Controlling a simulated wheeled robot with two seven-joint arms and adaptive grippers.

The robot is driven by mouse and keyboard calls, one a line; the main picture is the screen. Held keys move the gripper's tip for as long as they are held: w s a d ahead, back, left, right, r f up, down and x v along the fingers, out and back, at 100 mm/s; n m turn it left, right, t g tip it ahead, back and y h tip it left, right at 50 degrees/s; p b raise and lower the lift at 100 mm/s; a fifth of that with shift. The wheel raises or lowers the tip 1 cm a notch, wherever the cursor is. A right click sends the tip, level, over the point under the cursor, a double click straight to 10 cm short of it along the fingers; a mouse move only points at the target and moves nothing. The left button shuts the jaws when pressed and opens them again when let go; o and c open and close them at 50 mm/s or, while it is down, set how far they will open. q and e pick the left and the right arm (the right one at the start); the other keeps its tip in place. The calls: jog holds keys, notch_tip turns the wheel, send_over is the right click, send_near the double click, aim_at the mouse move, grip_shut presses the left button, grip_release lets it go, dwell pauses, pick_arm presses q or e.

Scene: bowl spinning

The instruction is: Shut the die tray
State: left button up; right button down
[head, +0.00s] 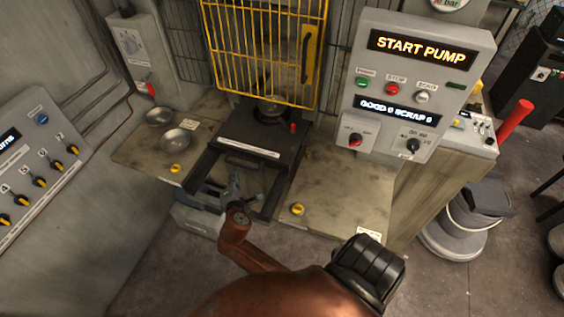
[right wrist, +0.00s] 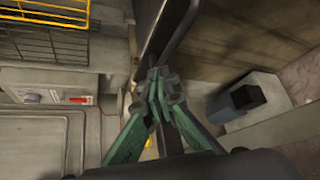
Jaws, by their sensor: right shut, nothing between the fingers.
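The die tray (head: 262,130) is a dark flat slide in the head view. It sticks out toward me from under the yellow cage, between two dark rails (head: 274,196), with a white label strip on its front part. A round metal piece (head: 268,107) sits at its back. My right gripper (head: 232,186) is low in front of the tray, between the rails; my reddish arm hides part of that area. In the right wrist view its green fingertips (right wrist: 160,84) meet, with nothing visible between them, close to a dark bar (right wrist: 172,32). Whether they touch it I cannot tell. My left gripper is not in view.
A yellow cage guard (head: 265,50) stands above the tray's back. Worn side tables flank the tray; the left one holds two metal bowls (head: 176,138). A control panel (head: 412,95) reading "START PUMP" stands right. A grey bin (head: 464,222) stands on the floor at right.

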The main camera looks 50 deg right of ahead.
jog(key=s+d+r+n+g+p, duration=0.35)
jog(key=s+p, duration=0.25)
jog(key=p, duration=0.4)
jog(key=n+g+p, duration=0.3)
jog(key=g+p, duration=0.2)
jog(key=p, duration=0.3)
send_near(281, 170)
jog(key=f, duration=0.4)
jog(key=shift+s+t, duration=0.25)
jog(key=shift+m, duration=0.25)
jog(key=shift+w+d+f+p, duration=0.1)
jog(key=shift+w+d+p, duration=0.25)
jog(key=shift+d, duration=0.65)
jog(key=shift+w+d+f+p, duration=0.15)
jog(key=shift+w+d, duration=0.35)
jog(key=shift+d, duration=0.45)
jog(key=shift+r, duration=0.1)
